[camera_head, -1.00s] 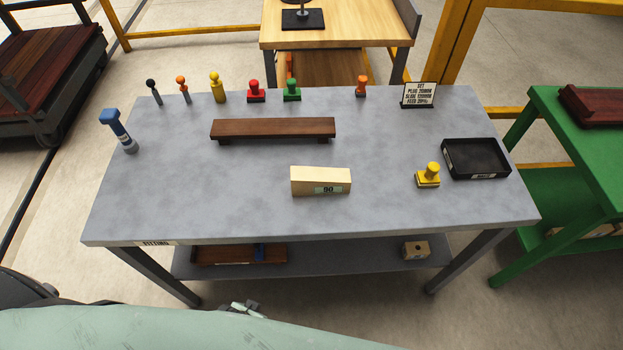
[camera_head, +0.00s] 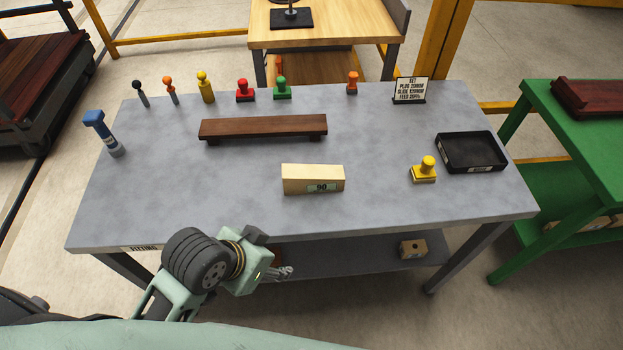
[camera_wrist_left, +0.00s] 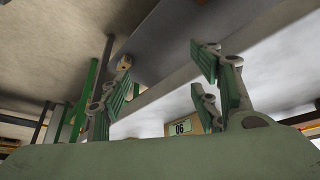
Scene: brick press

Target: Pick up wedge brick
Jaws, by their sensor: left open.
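The wedge brick (camera_head: 313,180) is a pale wooden block with a green label reading 90. It stands near the front middle of the grey table (camera_head: 200,210). It also shows in the left wrist view (camera_wrist_left: 174,129), upside down and partly hidden behind a finger. My left gripper (camera_head: 285,272) is just beyond the table's front edge, lower than the top, apart from the brick and to its front left. In the left wrist view its fingers (camera_wrist_left: 163,82) are spread with nothing between them. My right gripper is in neither view.
A dark wooden bar (camera_head: 263,128) lies behind the brick. A yellow stamp-like piece (camera_head: 424,170) and a black tray (camera_head: 470,151) stand to its right. Several coloured knobbed pieces line the back edge. The tabletop left of the brick is clear.

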